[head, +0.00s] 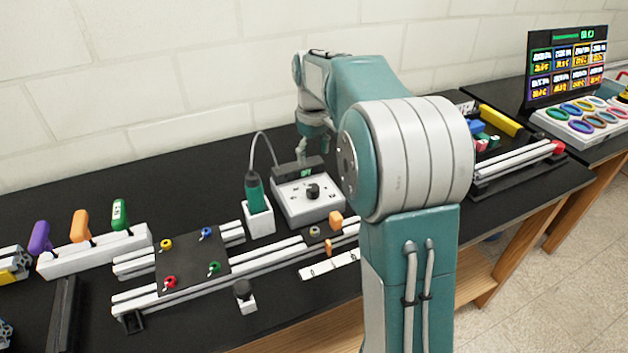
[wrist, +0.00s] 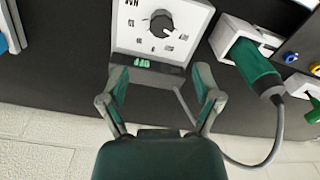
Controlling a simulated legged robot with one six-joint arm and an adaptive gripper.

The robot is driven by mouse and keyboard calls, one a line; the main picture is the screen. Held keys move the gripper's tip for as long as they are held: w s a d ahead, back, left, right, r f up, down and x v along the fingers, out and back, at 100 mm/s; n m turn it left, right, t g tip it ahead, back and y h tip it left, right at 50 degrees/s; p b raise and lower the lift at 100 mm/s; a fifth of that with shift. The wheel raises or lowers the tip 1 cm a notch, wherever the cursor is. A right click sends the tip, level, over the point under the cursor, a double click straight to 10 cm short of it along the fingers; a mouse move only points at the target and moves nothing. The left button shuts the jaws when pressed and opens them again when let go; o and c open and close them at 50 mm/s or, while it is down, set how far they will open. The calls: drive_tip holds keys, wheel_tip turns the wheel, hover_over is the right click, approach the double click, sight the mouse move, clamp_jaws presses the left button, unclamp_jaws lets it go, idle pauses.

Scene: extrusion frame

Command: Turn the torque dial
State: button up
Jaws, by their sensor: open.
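The torque dial is a black round knob (head: 313,191) on the top face of a white control box (head: 292,207). In the wrist view the knob (wrist: 162,22) has a white pointer mark and numbers printed around it on the box face (wrist: 128,32). A dark panel with a green readout (wrist: 142,63) runs along one edge of the box. My gripper (wrist: 161,74) is open and empty, its two fingers apart near that panel, with the knob beyond the fingertips. In the head view my gripper (head: 312,150) hangs above the back of the box; its fingers are partly hidden.
A green-handled driver (head: 254,193) stands in a white holder (head: 260,219) left of the box, with a grey cable. Aluminium rails and a dark plate (head: 190,262) with coloured knobs lie front left. Coloured handles (head: 80,227) stand farther left. A wall is behind the bench.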

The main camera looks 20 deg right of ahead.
sight(313, 188)
wheel_tip(313, 188, down, 10)
drive_tip(key=shift+s+f, duration=0.1)
drive_tip(key=shift+f, duration=0.1)
drive_tip(key=shift+a, duration=0.1)
clamp_jaws()
